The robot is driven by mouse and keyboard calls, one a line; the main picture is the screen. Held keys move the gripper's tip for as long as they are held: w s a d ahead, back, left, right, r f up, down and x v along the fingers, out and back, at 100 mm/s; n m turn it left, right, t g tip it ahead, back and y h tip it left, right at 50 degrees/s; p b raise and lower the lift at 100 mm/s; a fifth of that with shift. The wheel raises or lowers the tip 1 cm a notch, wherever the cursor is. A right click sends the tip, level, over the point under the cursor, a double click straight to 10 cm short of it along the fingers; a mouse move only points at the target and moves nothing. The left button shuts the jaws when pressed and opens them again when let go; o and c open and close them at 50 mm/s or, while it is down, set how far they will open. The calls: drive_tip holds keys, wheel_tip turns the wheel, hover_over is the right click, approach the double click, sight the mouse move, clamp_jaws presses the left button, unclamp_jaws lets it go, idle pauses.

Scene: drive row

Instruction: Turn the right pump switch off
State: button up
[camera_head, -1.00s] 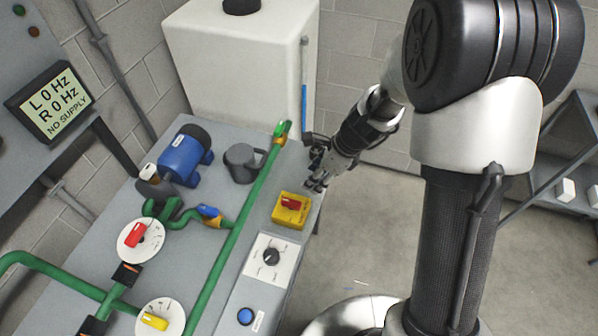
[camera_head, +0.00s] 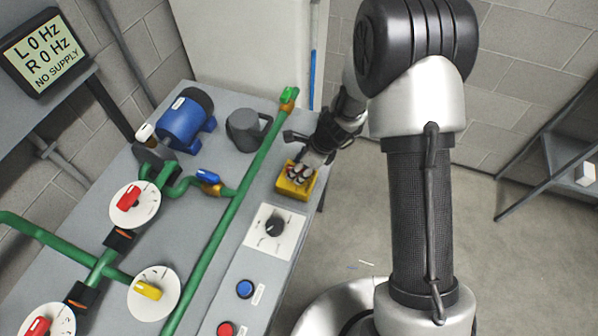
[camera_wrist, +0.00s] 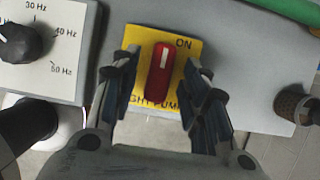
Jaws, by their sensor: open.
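The right pump switch is a red handle (camera_wrist: 160,70) on a yellow plate (camera_wrist: 190,46) marked "ON" and "RIGHT PUMP", the first letters partly covered. The handle's white line points up in the wrist view, toward the side of the "ON" mark. In the head view the yellow switch box (camera_head: 294,190) sits near the bench's right edge, its handle mostly covered by my fingers. My gripper (camera_wrist: 163,92) is open, with one finger on each side of the red handle. I see gaps between the fingers and the handle. In the head view my gripper (camera_head: 300,172) is over the box.
A black frequency knob (camera_head: 274,227) on a white plate, a blue button (camera_head: 244,289) and a red button (camera_head: 226,329) lie nearer along the bench. A green pipe (camera_head: 232,208) runs left of the switch. A display (camera_head: 45,52) reads "L 0 Hz, R 0 Hz, NO SUPPLY".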

drive_tip(key=shift+a+f, duration=0.1)
drive_tip(key=shift+f, duration=0.2)
drive_tip(key=shift+c, duration=0.3)
clamp_jaws()
